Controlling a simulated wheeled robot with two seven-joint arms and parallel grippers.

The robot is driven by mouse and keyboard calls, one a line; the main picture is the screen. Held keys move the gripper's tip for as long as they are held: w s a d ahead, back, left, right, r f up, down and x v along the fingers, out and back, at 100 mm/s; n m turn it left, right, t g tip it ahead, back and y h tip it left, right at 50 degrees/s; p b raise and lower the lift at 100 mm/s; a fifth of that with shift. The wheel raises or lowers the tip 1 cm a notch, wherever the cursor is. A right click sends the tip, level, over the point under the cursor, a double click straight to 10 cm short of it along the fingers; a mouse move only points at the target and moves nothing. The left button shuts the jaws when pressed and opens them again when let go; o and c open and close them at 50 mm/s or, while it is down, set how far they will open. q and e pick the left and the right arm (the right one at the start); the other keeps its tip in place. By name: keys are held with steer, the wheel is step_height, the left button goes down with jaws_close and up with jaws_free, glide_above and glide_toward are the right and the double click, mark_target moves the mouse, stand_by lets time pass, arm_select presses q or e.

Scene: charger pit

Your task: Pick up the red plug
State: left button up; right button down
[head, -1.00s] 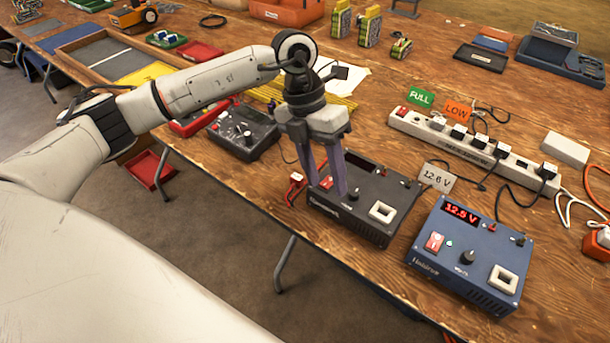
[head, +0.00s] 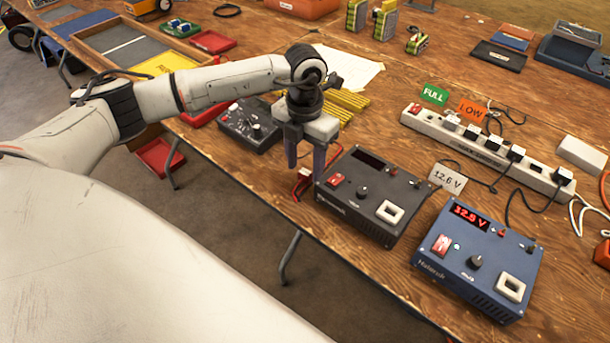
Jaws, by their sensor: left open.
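The red plug (head: 304,172), small with a red lead, lies on the wooden table just left of the dark grey charger (head: 347,209). It is partly hidden by my left gripper (head: 306,174). My left gripper points down, open, with its two fingers either side of the plug as seen from here. I cannot tell how far the fingertips are above the table or whether they touch the plug. My right gripper is not in view.
The dark charger stands close to the right of my left gripper. A blue charger (head: 456,262) with a lit red display is farther right. A dark device with knobs (head: 244,127) stands to the left. A white power strip (head: 480,150) with several plugs lies behind.

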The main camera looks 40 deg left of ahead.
arm_select(q)
steer(key=shift+f, duration=0.45)
steer(key=shift+c, duration=0.2)
steer(key=c, duration=1.1)
steer(key=shift+r, duration=0.1)
